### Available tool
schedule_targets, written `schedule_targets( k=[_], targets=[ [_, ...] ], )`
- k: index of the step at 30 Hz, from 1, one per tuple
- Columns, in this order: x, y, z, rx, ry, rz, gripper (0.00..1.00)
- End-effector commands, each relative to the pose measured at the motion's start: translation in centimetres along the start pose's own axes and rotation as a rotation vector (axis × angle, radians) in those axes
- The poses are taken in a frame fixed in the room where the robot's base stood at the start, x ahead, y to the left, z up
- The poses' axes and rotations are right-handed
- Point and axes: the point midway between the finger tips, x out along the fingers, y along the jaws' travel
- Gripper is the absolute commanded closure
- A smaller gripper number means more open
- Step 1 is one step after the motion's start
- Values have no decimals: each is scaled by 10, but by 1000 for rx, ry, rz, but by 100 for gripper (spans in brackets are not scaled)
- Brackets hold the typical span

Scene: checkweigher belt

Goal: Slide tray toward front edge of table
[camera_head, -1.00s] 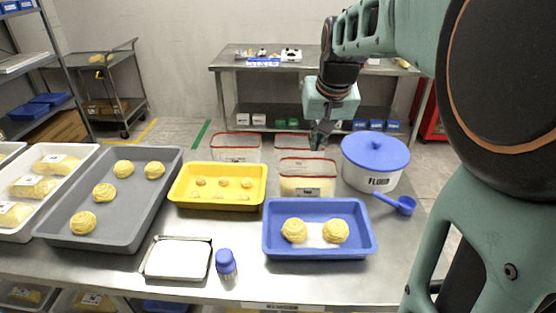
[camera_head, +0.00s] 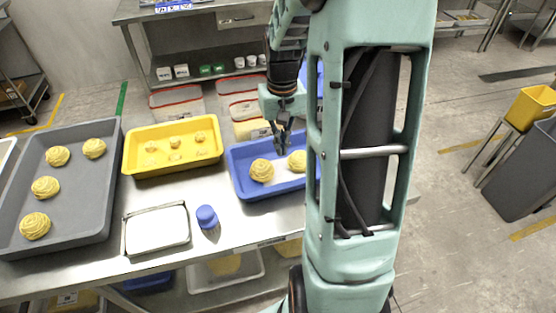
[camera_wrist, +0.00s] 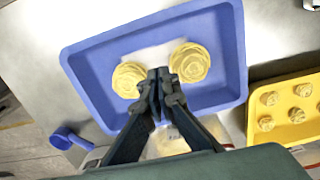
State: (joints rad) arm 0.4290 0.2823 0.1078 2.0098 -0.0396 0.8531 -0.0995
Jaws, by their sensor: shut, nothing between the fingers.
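The blue tray (camera_head: 240,162) lies on the metal table, right of the yellow tray, with two yellow pasta nests (camera_head: 261,171) (camera_head: 297,161) in it. My arm hides its right end in the head view. My gripper (camera_head: 283,150) is shut and empty, pointing down over the tray beside the nests. In the wrist view the blue tray (camera_wrist: 95,75) fills the middle. The closed fingertips (camera_wrist: 160,78) show between the two nests, over the edge of a white sheet. I cannot tell whether they touch the tray.
A yellow tray (camera_head: 137,164) with small nests and a grey tray (camera_head: 75,210) stand left. A small metal tray (camera_head: 158,229) and a blue-capped bottle (camera_head: 207,217) sit near the table's front edge (camera_head: 150,267). Red-rimmed tubs (camera_head: 177,101) stand behind. A blue scoop (camera_wrist: 65,138) lies beside the blue tray.

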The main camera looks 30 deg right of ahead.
Motion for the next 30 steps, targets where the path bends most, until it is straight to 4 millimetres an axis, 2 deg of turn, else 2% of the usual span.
schedule_targets(
  k=[13,21,30],
  targets=[
    [92,-1,1,0,-4,-1,100],
    [89,0,33,1,1,0,100],
    [90,0,40,0,2,0,100]
  ],
)
